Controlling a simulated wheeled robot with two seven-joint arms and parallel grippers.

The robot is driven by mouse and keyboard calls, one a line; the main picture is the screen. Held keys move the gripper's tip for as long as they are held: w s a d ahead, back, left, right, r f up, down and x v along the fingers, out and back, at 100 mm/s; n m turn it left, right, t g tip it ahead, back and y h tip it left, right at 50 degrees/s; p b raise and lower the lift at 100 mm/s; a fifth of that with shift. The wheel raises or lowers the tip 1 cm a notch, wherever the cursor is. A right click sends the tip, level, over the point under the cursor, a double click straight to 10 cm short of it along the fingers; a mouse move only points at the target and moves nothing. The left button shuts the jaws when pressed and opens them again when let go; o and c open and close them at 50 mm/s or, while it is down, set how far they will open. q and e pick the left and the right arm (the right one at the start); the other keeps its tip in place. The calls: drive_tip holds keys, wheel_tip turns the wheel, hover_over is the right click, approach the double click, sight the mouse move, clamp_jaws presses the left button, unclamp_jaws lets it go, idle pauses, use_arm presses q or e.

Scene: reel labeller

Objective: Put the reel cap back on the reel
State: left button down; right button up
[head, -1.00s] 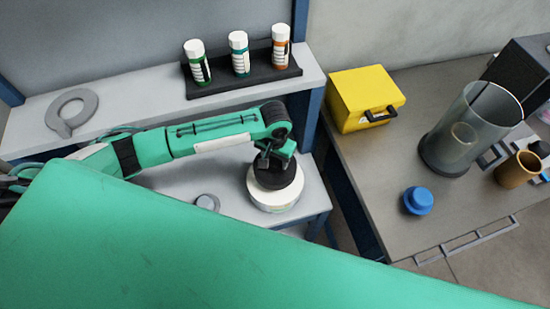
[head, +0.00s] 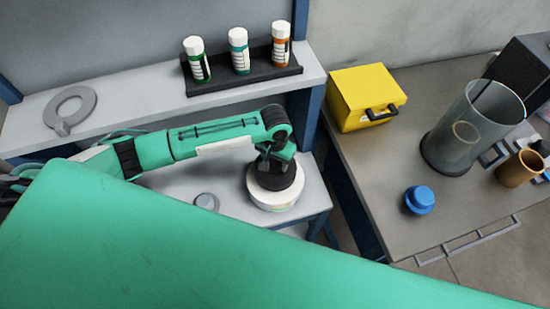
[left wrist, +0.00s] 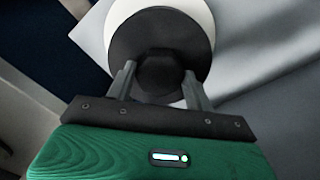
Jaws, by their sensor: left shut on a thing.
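The black reel cap (head: 281,190) is a round disc with a raised knob. It lies over the white reel (head: 272,205) on the lower grey shelf in the head view. My left gripper (head: 275,165) points down from above, shut on the cap's knob. In the left wrist view its fingers (left wrist: 160,82) stand on either side of the knob, with the cap's disc (left wrist: 140,38) in front of the white reel (left wrist: 202,18). I cannot tell whether the cap rests fully on the reel. The reel's centre is hidden under the cap. My right gripper is not in view.
A small grey round piece (head: 206,202) lies left of the reel. The upper shelf holds a grey ring (head: 86,100) and a black rack (head: 241,77) with three bottles. The right-hand table holds a yellow box (head: 362,97), a blue knobbed piece (head: 419,200), a clear cylinder (head: 462,135) and an orange mug (head: 519,168).

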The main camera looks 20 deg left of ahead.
use_arm(q)
drive_tip(key=shift+f+b, duration=0.3)
drive_tip(key=shift+f, duration=0.95)
drive_tip(key=c, duration=0.6)
unclamp_jaws()
drive_tip(key=shift+o, duration=0.6)
wheel_tip(320, 180, up, 14)
drive_tip(key=b, duration=0.2)
drive_tip(key=shift+b, duration=0.35)
